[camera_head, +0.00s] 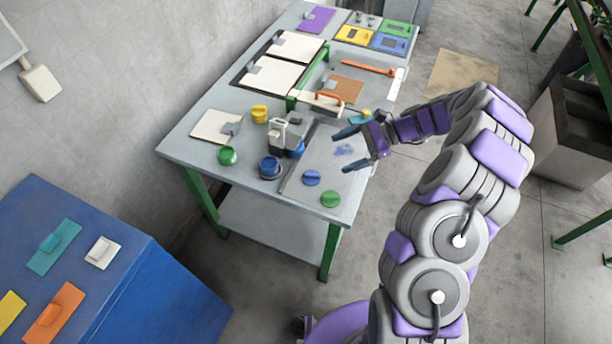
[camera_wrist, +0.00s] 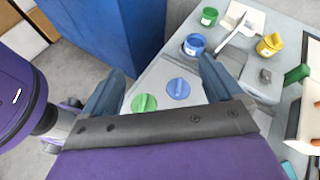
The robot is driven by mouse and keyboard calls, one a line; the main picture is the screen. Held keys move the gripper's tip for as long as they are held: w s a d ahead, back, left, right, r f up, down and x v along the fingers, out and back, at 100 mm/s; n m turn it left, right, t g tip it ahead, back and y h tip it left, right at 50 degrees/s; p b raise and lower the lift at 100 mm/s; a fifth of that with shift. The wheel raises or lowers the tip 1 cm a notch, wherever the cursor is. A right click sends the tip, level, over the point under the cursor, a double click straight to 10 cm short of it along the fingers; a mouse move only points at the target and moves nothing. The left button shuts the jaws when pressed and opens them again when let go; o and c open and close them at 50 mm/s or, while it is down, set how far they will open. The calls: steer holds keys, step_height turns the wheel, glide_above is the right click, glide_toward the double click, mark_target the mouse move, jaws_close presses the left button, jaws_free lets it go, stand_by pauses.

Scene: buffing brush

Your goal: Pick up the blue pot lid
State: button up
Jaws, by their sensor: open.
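The blue pot lid (camera_head: 311,178) is a small round disc with a raised grip, lying flat on the grey table (camera_head: 182,147) near its front corner. In the wrist view the blue lid (camera_wrist: 179,89) shows between my fingers, closer to the right one. A similar green lid (camera_head: 330,199) lies just beside it, and this green lid also shows in the wrist view (camera_wrist: 144,103). My gripper (camera_head: 350,150) is open and empty, above the table's right side, right of and above the blue lid in the head view. The blue pot (camera_head: 270,167) stands left of the lid.
A green pot (camera_head: 227,155), a yellow pot (camera_head: 260,114) and a grey and white device (camera_head: 283,137) stand behind the lids. An orange-handled tool (camera_head: 328,100) lies farther back. A blue cabinet (camera_head: 150,280) stands at lower left, with open floor between it and the table.

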steer(key=w+d+f+m+t+y, duration=0.15)
steer(key=w+d+f+m, duration=0.3)
steer(key=d+f, duration=0.55)
glide_toward(319, 175)
steer(key=shift+s+a+r+t+h+b, duration=0.1)
steer(key=shift+a+t+h+b, duration=0.15)
steer(key=shift+a, duration=0.1)
steer(key=shift+s+a+r+t+h+b, duration=0.1)
steer(key=shift+a+r+t+b, duration=0.1)
steer(key=shift+a, duration=0.1)
steer(key=shift+a+f, duration=0.65)
steer(key=shift+a, duration=0.5)
steer(key=b+x, duration=0.1)
steer(key=x, duration=0.4)
steer(key=shift+a+f+b, duration=0.2)
steer(key=shift+f+b, duration=0.05)
steer(key=shift+b, duration=0.15)
steer(key=shift+d, duration=0.2)
steer(key=shift+a, duration=0.55)
steer(key=c, duration=0.6)
steer(key=shift+d, duration=0.4)
steer(key=c, duration=0.5)
